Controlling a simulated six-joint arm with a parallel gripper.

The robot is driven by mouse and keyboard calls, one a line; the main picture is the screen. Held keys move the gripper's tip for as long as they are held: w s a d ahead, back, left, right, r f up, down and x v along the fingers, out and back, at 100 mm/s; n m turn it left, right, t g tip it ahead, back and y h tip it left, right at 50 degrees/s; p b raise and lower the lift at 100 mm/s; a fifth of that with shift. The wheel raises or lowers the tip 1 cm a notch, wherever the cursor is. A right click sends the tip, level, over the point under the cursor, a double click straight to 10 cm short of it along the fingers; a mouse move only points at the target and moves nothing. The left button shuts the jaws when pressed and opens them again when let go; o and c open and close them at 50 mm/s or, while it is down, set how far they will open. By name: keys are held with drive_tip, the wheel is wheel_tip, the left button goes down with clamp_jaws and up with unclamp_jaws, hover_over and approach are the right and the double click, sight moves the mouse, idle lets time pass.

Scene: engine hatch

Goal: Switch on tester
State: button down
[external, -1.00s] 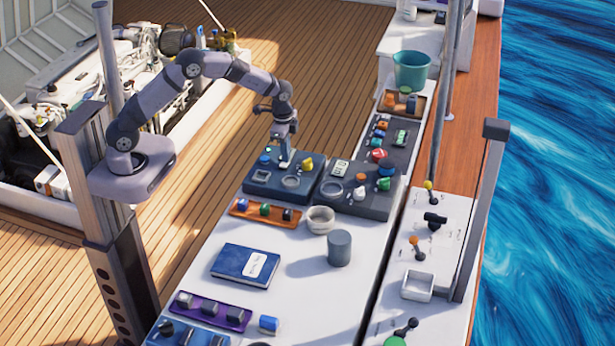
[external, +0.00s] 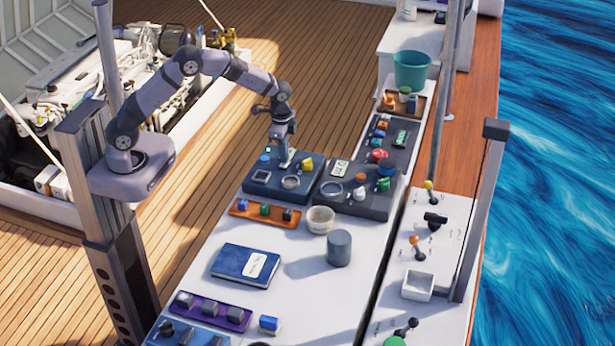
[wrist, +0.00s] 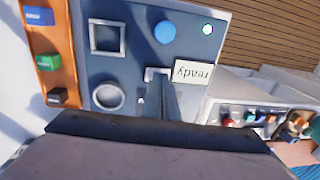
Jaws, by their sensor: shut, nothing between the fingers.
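The tester looks to be the dark blue box (external: 258,187), which also shows in the wrist view (wrist: 130,60). A white label reading "ready" (wrist: 192,72) appears upside down. My gripper (external: 285,163) is shut and empty, pointing down at the box's top. In the wrist view its fingertips (wrist: 160,76) are at a pale square part beside the label, mostly hidden by them. Whether they touch it I cannot tell.
A yellow knob (external: 307,164) stands close right of my gripper. A second dark panel (external: 352,205) with coloured parts adjoins on the right. An orange tray (external: 265,210) with small blocks, a white bowl (external: 320,220) and a grey cylinder (external: 339,248) stand in front.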

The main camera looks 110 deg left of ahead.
drive_tip(key=r+p, duration=0.2)
drive_tip(key=r, duration=0.1)
drive_tip(key=r+p, duration=0.1)
drive_tip(key=shift+a+r, duration=0.25)
drive_tip(key=shift+a, duration=0.05)
drive_tip(key=shift+w+a+r+b, duration=0.1)
drive_tip(key=shift+a+r+b, duration=0.15)
drive_tip(key=shift+b, duration=0.45)
wheel_tip(320, 180, up, 8)
drive_tip(key=a+b, duration=0.1)
drive_tip(key=b, duration=0.1)
drive_tip(key=shift+r, duration=0.25)
